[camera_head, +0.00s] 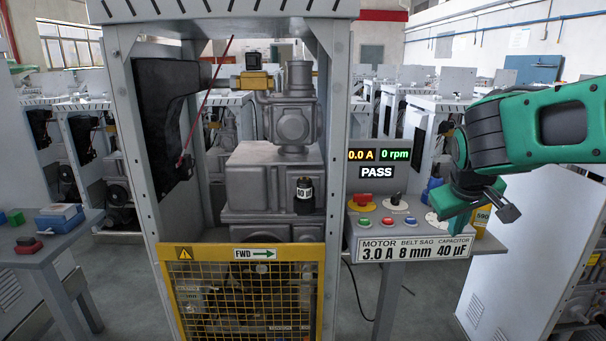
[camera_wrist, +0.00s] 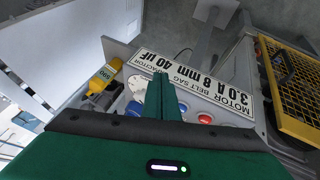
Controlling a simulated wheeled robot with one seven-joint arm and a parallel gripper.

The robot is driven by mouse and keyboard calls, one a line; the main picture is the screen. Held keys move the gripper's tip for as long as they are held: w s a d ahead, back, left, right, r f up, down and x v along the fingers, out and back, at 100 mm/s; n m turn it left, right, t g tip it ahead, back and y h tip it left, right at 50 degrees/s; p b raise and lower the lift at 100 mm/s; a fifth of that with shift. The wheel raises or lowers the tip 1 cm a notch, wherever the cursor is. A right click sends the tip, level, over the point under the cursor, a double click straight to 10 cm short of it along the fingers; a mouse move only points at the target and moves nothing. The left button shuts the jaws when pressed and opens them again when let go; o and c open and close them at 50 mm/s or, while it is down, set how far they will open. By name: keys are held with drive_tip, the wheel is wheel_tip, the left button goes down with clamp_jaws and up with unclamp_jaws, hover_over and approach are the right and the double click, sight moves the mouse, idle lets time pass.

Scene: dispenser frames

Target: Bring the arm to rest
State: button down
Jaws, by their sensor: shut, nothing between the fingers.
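My arm reaches in from the right edge of the head view, green with dark grey joints. My gripper (camera_head: 507,203) hangs at its end, above and in front of the right side of the control panel, and looks apart from it. In the wrist view my gripper (camera_wrist: 164,82) is shut, its green fingers together with nothing between them. The control panel (camera_head: 366,224) has a red and yellow switch (camera_head: 362,201) and coloured buttons. Its sign reads 3.0 A, 8 mm, 40 µF. The display (camera_head: 378,163) reads 0.0 A, 0 rpm, PASS. My gripper hides part of the panel's right end.
A dispenser frame (camera_head: 141,180) holds grey machinery and a black capacitor (camera_head: 305,196). Its yellow mesh guard (camera_head: 250,297) covers the lower front. A yellow bottle (camera_head: 481,221) stands behind my gripper. A side table (camera_head: 40,252) stands at the left, and a light grey cabinet (camera_head: 520,275) at the lower right.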

drive_tip(key=s+d+f+m+g+y, duration=0.1)
drive_tip(key=s+d+f+m, duration=0.1)
drive_tip(key=s, duration=0.7)
drive_tip(key=s+d+f+m+g+y, duration=0.1)
drive_tip(key=s+d+f+m+g, duration=0.1)
drive_tip(key=s, duration=0.7)
drive_tip(key=s+d+f+m+g+y, duration=0.1)
drive_tip(key=s+f, duration=0.4)
drive_tip(key=s, duration=0.5)
drive_tip(key=d+m+g, duration=0.1)
drive_tip(key=m, duration=0.1)
drive_tip(key=shift+m+y, duration=0.3)
drive_tip(key=shift+m, duration=0.1)
drive_tip(key=shift+w+g, duration=0.1)
drive_tip(key=shift+g, duration=0.2)
drive_tip(key=shift+w+f, duration=0.2)
drive_tip(key=shift+w, duration=0.3)
